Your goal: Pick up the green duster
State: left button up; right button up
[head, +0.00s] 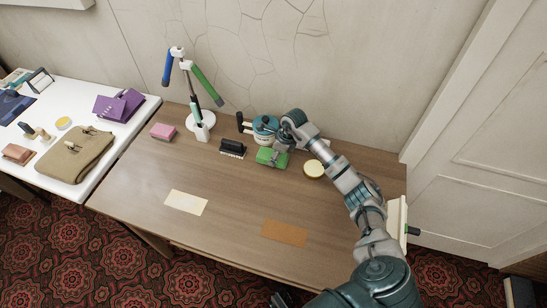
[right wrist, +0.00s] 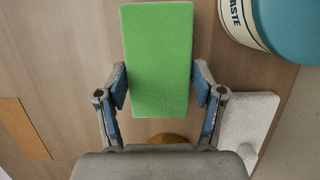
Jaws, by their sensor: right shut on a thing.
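The green duster (head: 270,158), a plain rectangular block, is at the back middle of the wooden table. In the right wrist view the green duster (right wrist: 158,60) sits between the blue pads of my right gripper (right wrist: 160,88), one pad on each long side. My right gripper (head: 281,147) is shut on it, reaching in from the right. I cannot tell whether the duster touches the table.
A teal-and-white tub (head: 264,128) stands just behind the duster, a black brush (head: 232,148) to its left and a round yellow-lidded item (head: 314,169) to its right. A stand (head: 201,122) with blue and green arms and a pink block (head: 163,131) are further left. The front is mostly clear.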

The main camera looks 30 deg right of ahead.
jog(key=shift+v, duration=1)
jog(key=s+a, duration=0.2)
jog(key=a, duration=0.2)
jog(key=s+a+r, duration=0.1)
jog(key=s+a, duration=0.2)
jog(key=a, duration=0.1)
jog(key=s+a, duration=0.2)
jog(key=a, duration=0.3)
jog(key=shift+s+r+p, duration=0.3)
jog(key=shift+s+p, duration=0.05)
jog(key=shift+s+a, duration=0.35)
jog(key=shift+s, duration=0.1)
pick_arm(q)
jog(key=shift+s+f, duration=0.2)
jog(key=shift+f, duration=0.8)
pick_arm(e)
jog(key=shift+a, duration=0.1)
